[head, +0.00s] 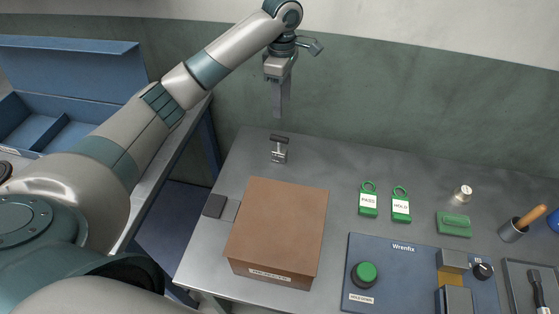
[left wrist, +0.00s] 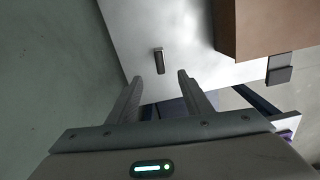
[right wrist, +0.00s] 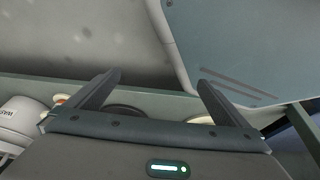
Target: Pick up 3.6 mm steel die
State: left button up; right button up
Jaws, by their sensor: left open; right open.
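No 3.6 mm marking is readable on any piece. A small silver metal piece with a dark bar across its top (head: 279,150) stands on the grey table behind the brown box; I cannot tell whether it is the die. It also shows in the left wrist view (left wrist: 159,63), beyond the fingertips. My left gripper (head: 278,114) is open, empty and pointing down above this piece, apart from it. A small silver knobbed piece (head: 462,194) stands at the far right. My right gripper (right wrist: 157,80) is open with nothing between its fingers, and is outside the head view.
A brown box (head: 277,225) stands at the table's left front. Two green tags (head: 369,199), a green block (head: 454,224), a blue Wrenfix panel (head: 400,262), a cup with a wooden-handled tool (head: 513,231) and a dark tray (head: 517,283) occupy the right. The back middle is clear.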

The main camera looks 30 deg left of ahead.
pick_arm(q)
notch_tip(320, 180, down, 5)
jog(key=b, duration=0.3)
jog(key=shift+r, duration=0.15)
pick_arm(e)
jog(key=shift+t, duration=0.5)
jog(key=w+f, duration=0.1)
jog(key=w+a+f, duration=0.1)
jog(key=w+f, duration=0.1)
jog(key=shift+w+a+f, duration=0.1)
jog(key=shift+w+a, duration=0.05)
jog(key=shift+a, duration=0.05)
